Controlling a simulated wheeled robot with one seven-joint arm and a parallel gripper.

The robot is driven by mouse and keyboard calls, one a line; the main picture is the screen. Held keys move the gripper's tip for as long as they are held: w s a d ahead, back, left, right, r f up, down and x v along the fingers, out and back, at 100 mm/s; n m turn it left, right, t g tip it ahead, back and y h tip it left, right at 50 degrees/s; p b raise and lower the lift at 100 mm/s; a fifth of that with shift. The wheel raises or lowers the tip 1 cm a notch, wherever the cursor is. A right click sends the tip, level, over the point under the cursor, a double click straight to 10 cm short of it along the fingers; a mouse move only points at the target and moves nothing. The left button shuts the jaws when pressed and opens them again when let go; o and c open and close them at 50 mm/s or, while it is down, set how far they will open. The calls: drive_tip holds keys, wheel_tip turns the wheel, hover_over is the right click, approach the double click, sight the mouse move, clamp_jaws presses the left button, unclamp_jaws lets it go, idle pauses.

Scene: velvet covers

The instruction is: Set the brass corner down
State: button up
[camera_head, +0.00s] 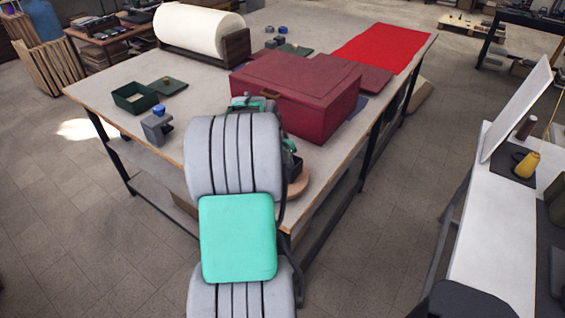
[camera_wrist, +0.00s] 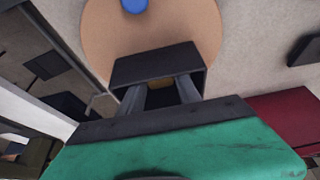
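My gripper (camera_wrist: 163,92) shows in the wrist view as two grey fingers beyond the green wrist housing. A dark, box-like block (camera_wrist: 157,66) surrounds the fingertips and hides most of the brass piece. Under or beyond it is a round tan wooden disc (camera_wrist: 108,38), which also shows at the near table corner in the head view (camera_head: 298,186). In the head view my arm hides the fingers.
The worktable (camera_head: 215,85) carries a dark red box (camera_head: 300,90) right beside my arm. A green tray (camera_head: 135,97), a grey clamp-like block (camera_head: 156,125), a white roll (camera_head: 198,30) and a red cloth (camera_head: 385,48) lie on it. A blue knob (camera_wrist: 134,5) sits over the disc.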

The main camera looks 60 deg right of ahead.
drive_tip(key=o, duration=0.3)
drive_tip(key=shift+o, duration=0.2)
